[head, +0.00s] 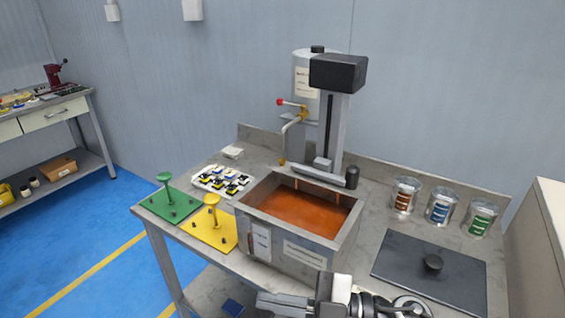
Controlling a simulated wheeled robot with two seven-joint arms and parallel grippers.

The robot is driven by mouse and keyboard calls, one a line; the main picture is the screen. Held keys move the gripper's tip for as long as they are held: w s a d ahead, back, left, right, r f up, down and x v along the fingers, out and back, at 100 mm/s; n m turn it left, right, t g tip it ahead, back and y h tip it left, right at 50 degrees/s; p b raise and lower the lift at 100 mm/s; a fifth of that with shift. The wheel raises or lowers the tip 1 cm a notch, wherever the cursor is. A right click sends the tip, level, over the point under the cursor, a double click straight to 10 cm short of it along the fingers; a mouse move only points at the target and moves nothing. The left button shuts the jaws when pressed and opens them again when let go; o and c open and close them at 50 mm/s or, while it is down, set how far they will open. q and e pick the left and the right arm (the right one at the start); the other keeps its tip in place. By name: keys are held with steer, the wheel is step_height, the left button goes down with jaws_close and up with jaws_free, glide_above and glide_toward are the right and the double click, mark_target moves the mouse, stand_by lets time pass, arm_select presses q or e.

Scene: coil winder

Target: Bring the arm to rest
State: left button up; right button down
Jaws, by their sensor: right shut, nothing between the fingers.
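My right gripper (268,302) is at the bottom middle of the head view, its arm coming in from the bottom right. Its fingers are shut and hold nothing. It is in front of the grey metal tank (292,262), lower in the picture and apart from it as far as I can see. Part of my right arm is cut off by the bottom edge. My left gripper is not in view.
The tank holds orange-brown liquid (300,211) on a grey bench (372,207). A column machine (332,130) stands behind. Green (155,207) and yellow (203,236) plates are left. Several labelled cans (441,207) and a dark lid (455,275) are right. Blue floor lies left.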

steer(key=w+d+f+m+t+h, duration=0.3)
steer(key=d+f+m+t+h, duration=0.75)
steer(key=m, duration=0.65)
steer(key=s+d+f+m+g+h, duration=0.3)
steer(key=s+d+f+h, duration=0.2)
steer(key=s+f, duration=0.4)
step_height(320, 180, down, 2)
steer(key=shift+s+d+f+m+g, duration=0.2)
steer(key=shift+s+d+m+g, duration=0.1)
steer(key=shift+s+d+g, duration=0.1)
